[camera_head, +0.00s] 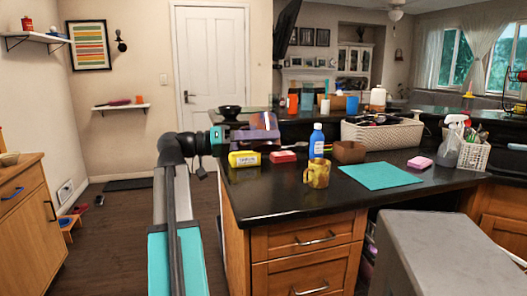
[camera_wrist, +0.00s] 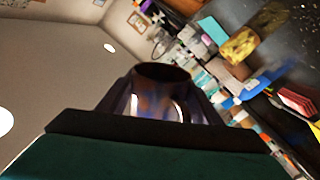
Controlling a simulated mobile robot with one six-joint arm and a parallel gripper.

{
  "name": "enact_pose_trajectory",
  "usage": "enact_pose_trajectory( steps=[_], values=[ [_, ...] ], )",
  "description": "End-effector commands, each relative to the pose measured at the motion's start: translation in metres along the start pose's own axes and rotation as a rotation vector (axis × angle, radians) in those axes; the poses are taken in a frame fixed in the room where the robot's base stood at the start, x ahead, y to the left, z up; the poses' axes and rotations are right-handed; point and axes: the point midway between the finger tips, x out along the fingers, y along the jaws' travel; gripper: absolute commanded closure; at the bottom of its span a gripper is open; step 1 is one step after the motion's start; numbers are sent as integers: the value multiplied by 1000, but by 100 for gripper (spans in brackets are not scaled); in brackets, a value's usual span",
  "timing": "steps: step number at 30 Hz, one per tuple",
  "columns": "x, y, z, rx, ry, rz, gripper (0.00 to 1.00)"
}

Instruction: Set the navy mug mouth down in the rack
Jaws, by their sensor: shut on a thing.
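My gripper (camera_head: 250,135) is at the left end of the dark counter, above a yellow box. In the wrist view a dark bluish mug (camera_wrist: 157,105) with a brownish rim sits between the jaws, which are shut on it. Its rim lies toward the far side from the wrist camera. In the head view a blue and brown patterned piece (camera_head: 265,121) at the jaws appears to be this mug; its handle cannot be made out. A black wire frame (camera_head: 515,88), partly cut off at the right edge, may be the rack; its inside is not clear.
The counter bears a yellow box (camera_head: 244,158), red sponge (camera_head: 283,157), blue bottle (camera_head: 317,142), yellow patterned mug (camera_head: 316,174), brown container (camera_head: 348,152), woven basket (camera_head: 384,134) and spray bottle (camera_head: 448,150). A teal mat (camera_head: 380,175) lies bare. A grey block (camera_head: 450,255) stands in front right.

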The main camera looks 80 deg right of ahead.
Motion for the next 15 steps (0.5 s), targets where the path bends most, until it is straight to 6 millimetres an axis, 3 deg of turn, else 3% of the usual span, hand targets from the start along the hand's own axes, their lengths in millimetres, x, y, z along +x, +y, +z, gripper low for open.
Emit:
enact_pose_trajectory(
  steps=[15],
  values=[
    [0, -1, 1, 233, 1, 1, 72]
  ],
)
